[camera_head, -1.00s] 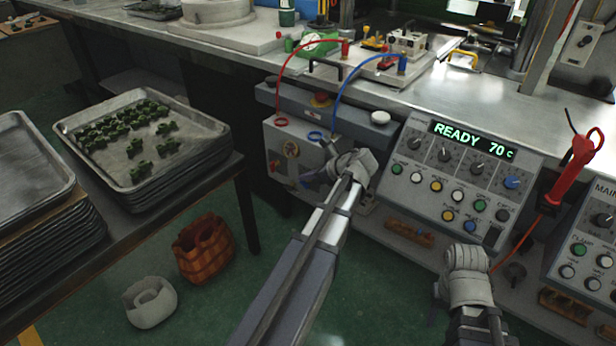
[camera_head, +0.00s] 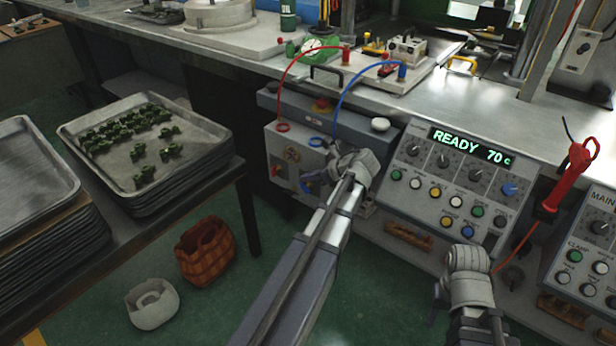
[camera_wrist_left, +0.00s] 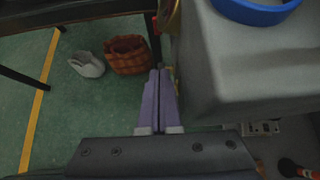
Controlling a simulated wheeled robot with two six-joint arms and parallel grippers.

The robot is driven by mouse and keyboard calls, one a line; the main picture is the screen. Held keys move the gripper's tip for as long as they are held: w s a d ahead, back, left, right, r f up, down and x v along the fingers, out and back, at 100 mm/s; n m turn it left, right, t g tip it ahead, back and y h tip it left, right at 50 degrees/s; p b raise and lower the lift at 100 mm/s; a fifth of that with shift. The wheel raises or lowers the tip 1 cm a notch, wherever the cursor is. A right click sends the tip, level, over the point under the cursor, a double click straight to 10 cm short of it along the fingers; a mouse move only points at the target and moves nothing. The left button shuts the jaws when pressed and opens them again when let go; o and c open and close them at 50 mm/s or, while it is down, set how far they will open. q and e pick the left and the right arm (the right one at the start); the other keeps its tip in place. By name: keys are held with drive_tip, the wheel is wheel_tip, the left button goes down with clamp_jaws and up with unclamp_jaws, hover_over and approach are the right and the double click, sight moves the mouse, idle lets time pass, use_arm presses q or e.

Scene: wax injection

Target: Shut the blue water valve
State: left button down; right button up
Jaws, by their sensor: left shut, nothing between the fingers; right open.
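The grey valve box (camera_head: 285,160) stands under the bench, with a red and a blue hose entering its top. The blue valve handle (camera_head: 308,186) shows low on its front face, partly hidden by my left gripper. My left gripper (camera_head: 320,176) is at the front of the box, beside the blue handle; its fingertips are hard to make out there. In the left wrist view its lavender fingers (camera_wrist_left: 158,98) are shut with nothing between them, beside the box (camera_wrist_left: 250,65) with its blue collar (camera_wrist_left: 258,10). My right gripper (camera_head: 441,292) is open, low before the control panel, mostly hidden.
The control panel (camera_head: 450,185), reading READY 70 C, stands to the right of the box. A tray of green parts (camera_head: 100,165) is at left. A woven basket (camera_head: 205,255) and a white container (camera_head: 152,304) stand on the floor.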

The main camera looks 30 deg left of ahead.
use_arm(q)
drive_tip(key=d+r+p, duration=0.2)
drive_tip(key=r+p, duration=0.1)
drive_tip(key=d+r+p, duration=0.3)
drive_tip(key=r+p, duration=0.1)
drive_tip(key=d+r+p, duration=0.2)
drive_tip(key=r+p, duration=0.1)
drive_tip(key=r, duration=0.1)
drive_tip(key=shift+s+d+p, duration=0.3)
drive_tip(key=shift+s, duration=0.05)
use_arm(e)
wheel_tip(320, 180, up, 11)
drive_tip(key=shift+d, duration=0.2)
drive_tip(key=shift+r, duration=0.1)
